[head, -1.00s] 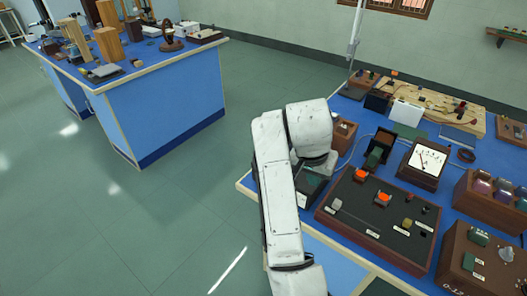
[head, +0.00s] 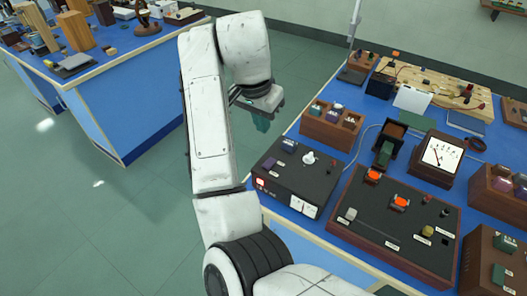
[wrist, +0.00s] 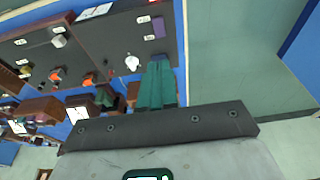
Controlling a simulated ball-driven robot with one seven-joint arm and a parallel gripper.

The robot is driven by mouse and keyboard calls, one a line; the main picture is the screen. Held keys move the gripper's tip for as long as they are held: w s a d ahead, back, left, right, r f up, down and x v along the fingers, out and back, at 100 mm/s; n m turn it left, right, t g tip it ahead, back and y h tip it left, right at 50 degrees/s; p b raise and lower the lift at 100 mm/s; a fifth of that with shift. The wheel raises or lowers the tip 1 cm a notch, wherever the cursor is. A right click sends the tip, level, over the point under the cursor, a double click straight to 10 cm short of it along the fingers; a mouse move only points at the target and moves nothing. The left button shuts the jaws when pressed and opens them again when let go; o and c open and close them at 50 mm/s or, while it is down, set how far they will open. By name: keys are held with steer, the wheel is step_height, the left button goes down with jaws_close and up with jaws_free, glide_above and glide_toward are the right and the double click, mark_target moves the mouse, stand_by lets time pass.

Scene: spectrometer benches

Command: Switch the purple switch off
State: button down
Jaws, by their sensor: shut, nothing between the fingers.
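A dark purple switch (head: 273,174) lies at the front left of a black-topped box (head: 318,185) on the near bench. In the wrist view the purple switch (wrist: 158,27) shows near the box's edge, with small white labels beside it. I cannot tell its on or off position. My gripper (head: 262,124) is shut and empty, with green fingers, above and left of the box in the head view. In the wrist view the fingers (wrist: 157,68) point toward the box, apart from the purple switch. They partly cover a slate-blue piece (wrist: 160,57) on the box.
A white knob (head: 309,158), a red indicator (head: 260,183) and a meter (head: 304,208) are on the same box. A wooden tray (head: 331,132) stands behind it. A panel with orange buttons (head: 385,230) stands to its right. Open floor lies left.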

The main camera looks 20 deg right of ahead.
steer(key=shift+w, duration=0.1)
steer(key=b, duration=0.3)
glide_above(268, 164)
steer(key=f, duration=1.2)
steer(key=shift+s+a+f, duration=0.2)
steer(key=shift+a, duration=0.15)
steer(key=shift+f, duration=0.7)
